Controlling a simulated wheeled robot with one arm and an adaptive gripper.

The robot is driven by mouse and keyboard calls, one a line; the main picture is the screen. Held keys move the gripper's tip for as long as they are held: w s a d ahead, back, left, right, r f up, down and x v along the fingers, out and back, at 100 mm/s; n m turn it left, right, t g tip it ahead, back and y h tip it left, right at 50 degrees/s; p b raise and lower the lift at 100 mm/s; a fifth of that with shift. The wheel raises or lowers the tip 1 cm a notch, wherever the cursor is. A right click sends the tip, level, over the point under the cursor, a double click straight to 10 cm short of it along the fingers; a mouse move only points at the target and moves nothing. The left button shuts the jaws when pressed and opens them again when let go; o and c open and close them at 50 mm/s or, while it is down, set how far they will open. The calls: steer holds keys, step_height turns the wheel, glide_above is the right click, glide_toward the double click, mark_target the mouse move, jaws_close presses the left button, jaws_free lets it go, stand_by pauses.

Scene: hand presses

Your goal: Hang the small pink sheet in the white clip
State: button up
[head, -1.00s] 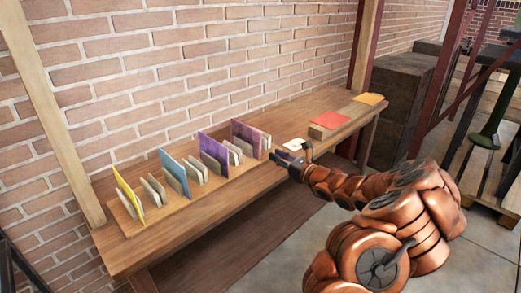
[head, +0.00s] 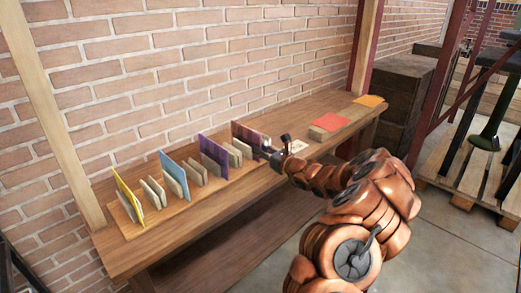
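My gripper (head: 267,150) is low over the bench, at the right end of the row of upright sheets. I cannot make out a small pink sheet or a white clip in this view. A small pale card (head: 297,147) lies on the bench just behind and right of my gripper.
A wooden bench (head: 130,255) runs along the brick wall. A red-topped block (head: 330,122) and an orange sheet (head: 370,100) lie to the right.

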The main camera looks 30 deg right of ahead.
jaws_close()
stand_by(0.3)
step_height(320, 180, up, 8)
steer(key=p, duration=0.4)
steer(key=shift+f+p, duration=0.25)
steer(key=shift+p, duration=0.05)
steer(key=p+v, duration=0.1)
steer(key=v, duration=0.6)
stand_by(0.8)
steer(key=shift+r, duration=0.1)
